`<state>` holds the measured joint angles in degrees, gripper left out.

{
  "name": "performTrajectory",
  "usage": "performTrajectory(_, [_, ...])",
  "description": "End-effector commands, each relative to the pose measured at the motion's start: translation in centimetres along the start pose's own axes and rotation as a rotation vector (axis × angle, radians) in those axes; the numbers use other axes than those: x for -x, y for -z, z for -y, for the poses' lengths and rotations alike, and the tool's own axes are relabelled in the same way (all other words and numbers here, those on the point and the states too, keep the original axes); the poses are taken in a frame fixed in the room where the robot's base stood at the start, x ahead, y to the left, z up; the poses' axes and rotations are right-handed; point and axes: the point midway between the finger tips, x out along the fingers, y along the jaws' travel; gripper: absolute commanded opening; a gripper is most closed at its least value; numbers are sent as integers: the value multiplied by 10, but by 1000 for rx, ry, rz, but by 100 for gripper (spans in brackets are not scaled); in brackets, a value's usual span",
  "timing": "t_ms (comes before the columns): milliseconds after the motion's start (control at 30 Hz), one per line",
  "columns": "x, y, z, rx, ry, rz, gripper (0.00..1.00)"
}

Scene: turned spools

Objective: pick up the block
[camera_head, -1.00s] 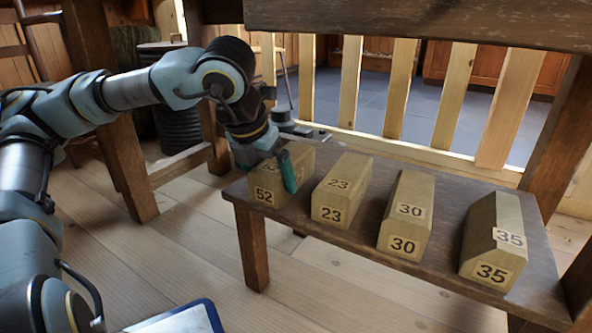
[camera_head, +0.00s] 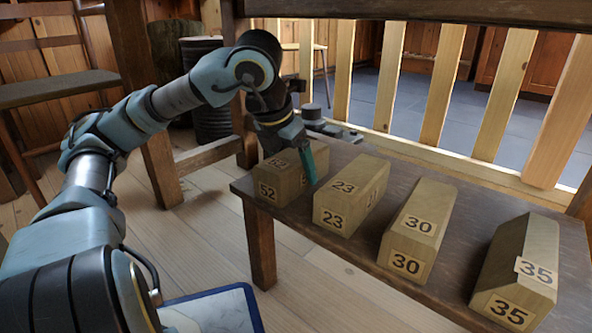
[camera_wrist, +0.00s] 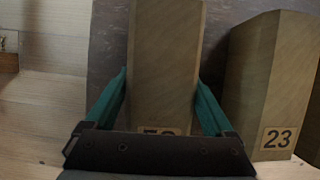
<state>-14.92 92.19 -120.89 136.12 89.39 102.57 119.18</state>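Several wooden blocks with numbers on their ends stand in a row on a dark wooden bench (camera_head: 462,268). The leftmost is the 52 block (camera_head: 280,190); beside it are the 23 block (camera_head: 350,198), the 30 block (camera_head: 413,232) and the 35 block (camera_head: 515,270). My gripper (camera_wrist: 161,78) is open, with one teal finger on each side of the 52 block, close to its sides. In the head view, one finger of my gripper (camera_head: 296,168) shows between the 52 and 23 blocks; the other is hidden. The 52 block rests on the bench.
The 23 block is close to the right finger in the wrist view (camera_wrist: 270,90). A slatted wooden rail (camera_head: 437,88) stands behind the bench, and a thick beam (camera_head: 420,18) crosses above.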

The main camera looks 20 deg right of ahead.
Motion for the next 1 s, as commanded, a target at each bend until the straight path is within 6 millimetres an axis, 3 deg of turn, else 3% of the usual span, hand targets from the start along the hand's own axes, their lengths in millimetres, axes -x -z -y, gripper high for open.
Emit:
performTrajectory(67, [0, 0, 0, 0, 0, 0, 78])
performTrajectory(700, [0, 0, 0, 0, 0, 0, 6])
performTrajectory(1000, [1, -1, 1, 0, 0, 0, 6])
